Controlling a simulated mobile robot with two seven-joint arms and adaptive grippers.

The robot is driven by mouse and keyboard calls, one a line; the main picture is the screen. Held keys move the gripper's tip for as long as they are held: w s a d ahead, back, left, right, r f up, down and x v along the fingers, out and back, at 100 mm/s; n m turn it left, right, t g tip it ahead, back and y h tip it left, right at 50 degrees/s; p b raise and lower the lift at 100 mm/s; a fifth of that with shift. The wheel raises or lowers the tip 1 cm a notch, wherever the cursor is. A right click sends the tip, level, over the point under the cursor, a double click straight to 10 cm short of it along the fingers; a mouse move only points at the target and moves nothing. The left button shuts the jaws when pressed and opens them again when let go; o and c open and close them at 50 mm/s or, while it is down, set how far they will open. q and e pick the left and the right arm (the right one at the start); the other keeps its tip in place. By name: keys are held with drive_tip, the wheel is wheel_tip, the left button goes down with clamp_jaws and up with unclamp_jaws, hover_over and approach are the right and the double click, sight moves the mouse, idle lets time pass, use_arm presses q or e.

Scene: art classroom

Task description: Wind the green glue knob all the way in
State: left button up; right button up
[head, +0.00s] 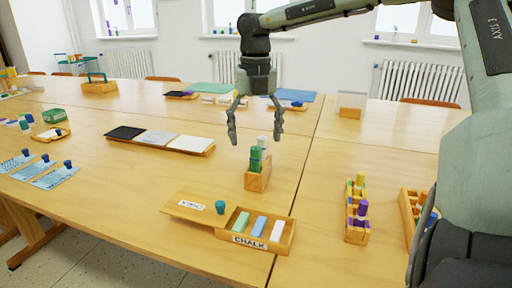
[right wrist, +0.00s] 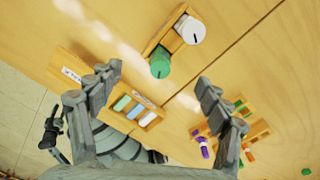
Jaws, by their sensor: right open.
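The green glue knob (head: 256,153) tops the green glue stick, which stands upright in a small wooden holder (head: 257,182). A white glue stick (head: 263,141) stands behind it in the same holder. In the right wrist view the green knob (right wrist: 160,66) shows from above with a dark mark, and the white one (right wrist: 192,30) is beside it. My right gripper (head: 255,137) points down above the holder with its fingers spread wide. It is empty and apart from the knob. Its fingers also show in the right wrist view (right wrist: 160,78). My left gripper is in neither view.
A chalk box (head: 287,243) with a half-slid lid and a teal knob (head: 220,207) stands in front of the holder. Wooden racks (head: 356,237) stand at the right. A tray of pads (head: 202,148) lies behind left. Bare tabletop surrounds the holder.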

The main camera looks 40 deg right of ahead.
sight(256, 151)
idle(0.3)
drive_tip(key=m+b, duration=0.1)
drive_tip(key=m, duration=0.1)
drive_tip(key=shift+f+m+b, duration=0.15)
drive_tip(key=shift+m+b, duration=0.15)
drive_tip(key=m+b, duration=0.1)
drive_tip(key=m, duration=0.1)
drive_tip(key=shift+m, duration=0.3)
drive_tip(key=shift+m+b, duration=0.3)
drive_tip(key=shift+m, duration=0.5)
drive_tip(key=shift+f+b, duration=0.85)
drive_tip(key=shift+f, duration=0.2)
drive_tip(key=c, duration=1.5)
drive_tip(key=shift+c, duration=0.2)
